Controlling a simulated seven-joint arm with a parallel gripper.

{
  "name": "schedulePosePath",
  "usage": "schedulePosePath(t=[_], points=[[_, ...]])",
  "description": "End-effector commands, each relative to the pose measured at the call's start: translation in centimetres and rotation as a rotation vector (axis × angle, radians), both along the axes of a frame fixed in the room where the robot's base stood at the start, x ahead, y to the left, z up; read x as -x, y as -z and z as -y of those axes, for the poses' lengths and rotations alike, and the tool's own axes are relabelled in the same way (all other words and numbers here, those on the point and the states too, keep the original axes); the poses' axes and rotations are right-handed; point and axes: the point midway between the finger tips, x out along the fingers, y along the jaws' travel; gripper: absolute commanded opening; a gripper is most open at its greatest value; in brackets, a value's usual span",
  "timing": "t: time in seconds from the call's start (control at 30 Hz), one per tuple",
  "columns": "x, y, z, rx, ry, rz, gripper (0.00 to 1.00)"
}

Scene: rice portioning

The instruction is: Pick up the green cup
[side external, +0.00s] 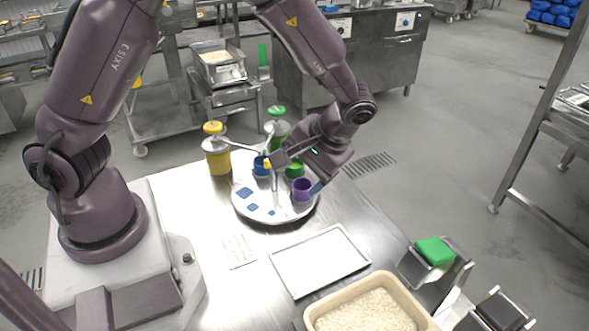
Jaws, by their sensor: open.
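The green cup (295,171) stands on a round white tray (246,209), between a blue cup (262,167) and a purple cup (302,190). My gripper (297,174) is open and low over the tray, right at the green cup. One finger shows near the blue cup and the other near the purple cup. The gripper partly hides the green cup, and I cannot tell whether the fingers touch it.
A yellow container (217,155) and a green container (279,130) stand behind the tray. Blue squares (251,207) mark the tray. In front are an empty shallow metal tray (318,262), a rice tub (366,310) and a green block (435,251).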

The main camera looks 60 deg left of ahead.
Motion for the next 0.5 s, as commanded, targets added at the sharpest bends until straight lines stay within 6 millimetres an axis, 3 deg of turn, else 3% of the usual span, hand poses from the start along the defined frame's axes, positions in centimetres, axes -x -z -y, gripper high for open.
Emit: schedulePosePath(t=[0.1,0.27,0.37,0.5], points=[[-1.9,3.1,-0.9,-0.232,-0.13,0.053,0.78],[-4.8,5.8,-2.3,-0.55,-0.317,0.27,0.78],[-6.7,6.3,-2.8,-0.698,-0.441,0.464,0.78],[-8.9,5.3,-3.0,-0.782,-0.634,0.717,0.78]])
